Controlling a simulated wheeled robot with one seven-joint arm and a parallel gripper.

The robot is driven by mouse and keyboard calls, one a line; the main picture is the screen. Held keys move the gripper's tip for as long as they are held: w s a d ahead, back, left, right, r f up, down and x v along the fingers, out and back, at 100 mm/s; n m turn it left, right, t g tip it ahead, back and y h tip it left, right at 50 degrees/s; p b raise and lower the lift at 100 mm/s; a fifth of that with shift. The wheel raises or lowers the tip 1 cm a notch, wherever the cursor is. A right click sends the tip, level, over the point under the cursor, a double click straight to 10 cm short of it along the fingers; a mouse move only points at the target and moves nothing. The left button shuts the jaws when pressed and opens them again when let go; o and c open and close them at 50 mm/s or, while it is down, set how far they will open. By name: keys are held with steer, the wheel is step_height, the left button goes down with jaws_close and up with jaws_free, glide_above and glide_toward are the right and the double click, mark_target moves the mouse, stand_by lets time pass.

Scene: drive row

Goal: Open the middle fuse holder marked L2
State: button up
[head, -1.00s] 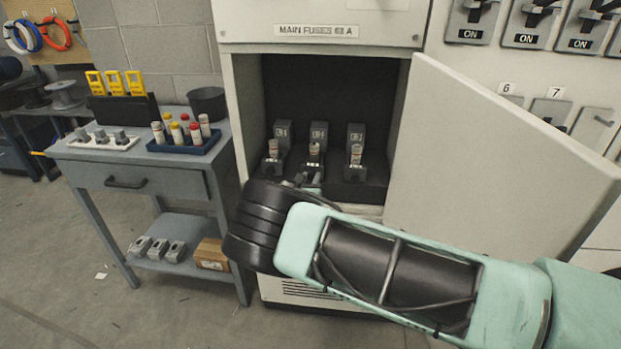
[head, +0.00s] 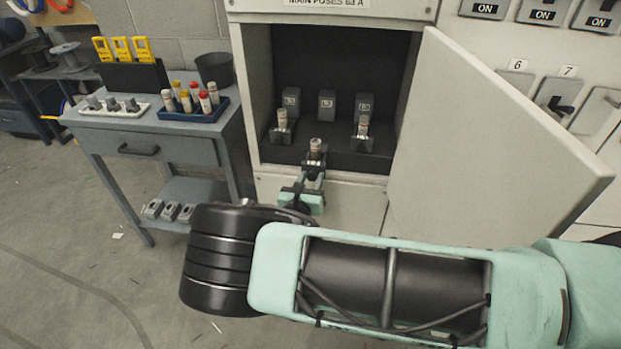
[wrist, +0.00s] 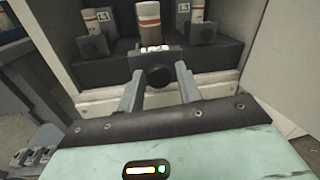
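The middle fuse holder (head: 315,163) stands forward of its two neighbours, out at the cabinet's front lip, with its fuse (head: 316,146) upright in it. Its back block (head: 327,105) stays inside, a dark gap between. My gripper (head: 309,184) is at the holder's front; in the wrist view my gripper's fingers (wrist: 159,82) close on both sides of its round black knob (wrist: 159,77). The fuse (wrist: 150,16) shows just beyond. The left holder (head: 281,133) and right holder (head: 362,137) sit back against their blocks. The middle label is too small to read surely.
The cabinet door (head: 490,150) hangs open on the right. A grey side table (head: 150,128) stands left, with a blue tray of fuses (head: 193,115) and a black cup (head: 215,70). The floor in front is clear at lower left.

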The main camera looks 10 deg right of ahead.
steer(key=b+v, duration=0.3)
steer(key=v, duration=1.4)
steer(key=shift+s+a, duration=0.15)
steer(key=shift+s, duration=0.05)
steer(key=s+d+r+m+g, duration=0.5)
steer(key=s+d+m+g, duration=0.35)
steer(key=m+g, duration=0.4)
steer(key=s+r+m+g+y, duration=0.3)
steer(key=s+r+m+y, duration=0.6)
steer(key=r, duration=0.7)
steer(key=s+m, duration=0.2)
steer(key=s, duration=0.2)
steer(key=shift+s+y, duration=0.3)
